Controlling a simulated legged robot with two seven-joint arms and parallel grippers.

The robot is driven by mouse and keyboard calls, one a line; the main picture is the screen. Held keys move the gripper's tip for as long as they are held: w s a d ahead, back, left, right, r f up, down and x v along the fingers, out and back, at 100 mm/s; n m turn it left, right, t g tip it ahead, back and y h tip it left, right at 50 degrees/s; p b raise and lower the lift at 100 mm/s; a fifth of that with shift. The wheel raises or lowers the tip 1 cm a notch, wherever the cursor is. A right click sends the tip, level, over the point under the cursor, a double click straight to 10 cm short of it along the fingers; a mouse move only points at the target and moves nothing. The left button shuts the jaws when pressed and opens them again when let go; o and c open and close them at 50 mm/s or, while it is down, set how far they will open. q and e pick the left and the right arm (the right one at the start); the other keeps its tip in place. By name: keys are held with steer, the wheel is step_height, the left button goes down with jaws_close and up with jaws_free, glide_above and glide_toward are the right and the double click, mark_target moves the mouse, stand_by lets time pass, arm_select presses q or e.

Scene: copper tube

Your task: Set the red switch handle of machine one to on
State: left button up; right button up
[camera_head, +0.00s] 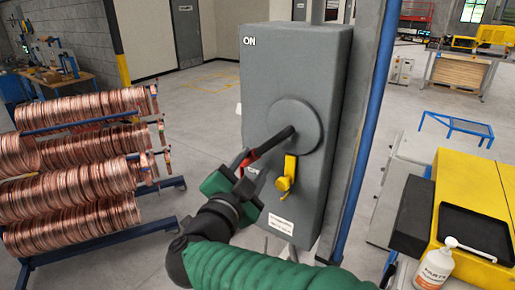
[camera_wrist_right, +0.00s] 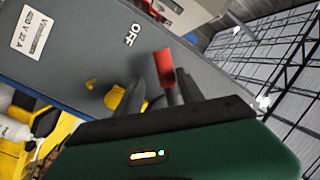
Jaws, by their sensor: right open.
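The grey switch box (camera_head: 320,75) stands upright on a post, with "ON" at its upper left in the head view. Its handle has a dark shaft from a round hub (camera_head: 305,112) and a red grip (camera_head: 254,156) pointing down-left. In the right wrist view the red grip (camera_wrist_right: 165,68) shows between the fingertips, closer to the right-hand finger. "OFF" (camera_wrist_right: 132,34) shows on the box there. My right gripper (camera_head: 244,165) is open around or right beside the red grip; contact cannot be told. My left gripper is out of view.
A yellow latch (camera_head: 287,174) sits on the box just right of my gripper. Copper coils on a rack (camera_head: 75,225) stand at left. A yellow machine (camera_head: 465,200) with a black tray and a white bottle (camera_head: 434,268) is at lower right. Floor behind is open.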

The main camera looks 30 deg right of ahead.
mark_target(246, 159)
steer(key=w, duration=0.1)
steer(key=w+d, duration=0.1)
steer(key=w, duration=0.1)
steer(key=shift+w+d+f+p, duration=0.1)
steer(key=shift+w+d+p, duration=0.25)
steer(key=shift+p, duration=0.05)
steer(key=shift+w+a, duration=0.1)
steer(key=shift+a, duration=0.25)
steer(key=shift+s+a+r, duration=0.1)
steer(key=shift+s+r, duration=0.1)
steer(key=shift+s, duration=0.1)
steer(key=shift+s+d, duration=0.15)
steer(key=shift+d, duration=0.25)
steer(key=c, duration=0.4)
steer(key=shift+d+f, duration=0.15)
steer(key=shift+d, duration=0.15)
steer(key=c, duration=0.5)
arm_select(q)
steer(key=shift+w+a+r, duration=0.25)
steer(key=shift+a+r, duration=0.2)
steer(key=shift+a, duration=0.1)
arm_select(e)
steer(key=shift+a, duration=0.15)
jaws_close()
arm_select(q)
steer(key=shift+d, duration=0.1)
arm_select(e)
steer(key=shift+f, duration=0.25)
